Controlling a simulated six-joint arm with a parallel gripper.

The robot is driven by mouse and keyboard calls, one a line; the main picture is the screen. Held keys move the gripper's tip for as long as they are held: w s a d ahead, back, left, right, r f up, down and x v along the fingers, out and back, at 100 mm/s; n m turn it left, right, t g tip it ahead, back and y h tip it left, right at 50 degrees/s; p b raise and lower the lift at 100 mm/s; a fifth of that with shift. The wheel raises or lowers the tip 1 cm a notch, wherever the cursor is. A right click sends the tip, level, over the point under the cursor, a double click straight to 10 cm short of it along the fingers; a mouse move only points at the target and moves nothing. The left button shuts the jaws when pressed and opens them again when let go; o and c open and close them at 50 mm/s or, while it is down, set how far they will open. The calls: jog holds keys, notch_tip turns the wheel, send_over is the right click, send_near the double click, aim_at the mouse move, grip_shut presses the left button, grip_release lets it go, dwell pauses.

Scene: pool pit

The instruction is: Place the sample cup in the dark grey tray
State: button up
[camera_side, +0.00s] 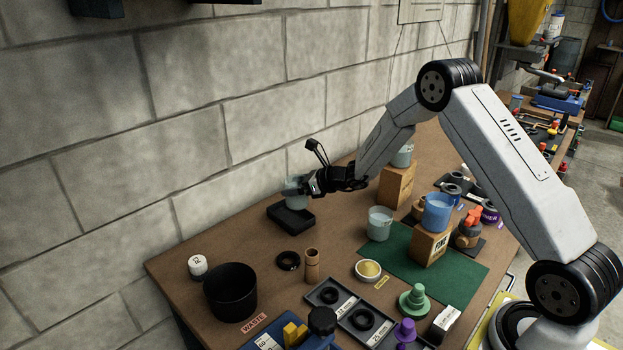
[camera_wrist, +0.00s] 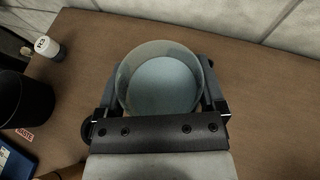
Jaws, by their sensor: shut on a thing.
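My gripper (camera_side: 303,187) is shut on a translucent cup (camera_side: 295,200) with grey-blue contents. The cup is upright, at the small dark grey tray (camera_side: 285,222) near the wall. Its lower part overlaps the tray in the side view; I cannot tell whether it touches the tray floor. In the wrist view the cup (camera_wrist: 162,85) sits between the two fingers of my gripper (camera_wrist: 160,92), seen from above. The tray is hidden there behind cup and gripper.
A black waste bin (camera_side: 230,292) and a white numbered pot (camera_side: 198,265) stand at the front left. A similar cup (camera_side: 379,223) stands on the green mat (camera_side: 460,280), and a blue cup (camera_side: 437,212) on a wooden block. The block wall (camera_side: 200,130) rises close behind the tray.

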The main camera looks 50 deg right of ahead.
aim_at(308, 199)
jog(key=shift+w+d+f, duration=0.15)
jog(key=shift+w+f, duration=1.3)
jog(key=shift+f, duration=0.2)
jog(key=shift+w+f, duration=0.3)
jog(key=shift+f, duration=1.55)
jog(key=shift+f, duration=0.15)
jog(key=o, duration=1.1)
jog(key=shift+s+d, duration=0.1)
jog(key=shift+s+d+r, duration=0.2)
jog(key=shift+s+r, duration=0.2)
jog(key=shift+s, duration=0.05)
jog(key=shift+v, duration=5.4)
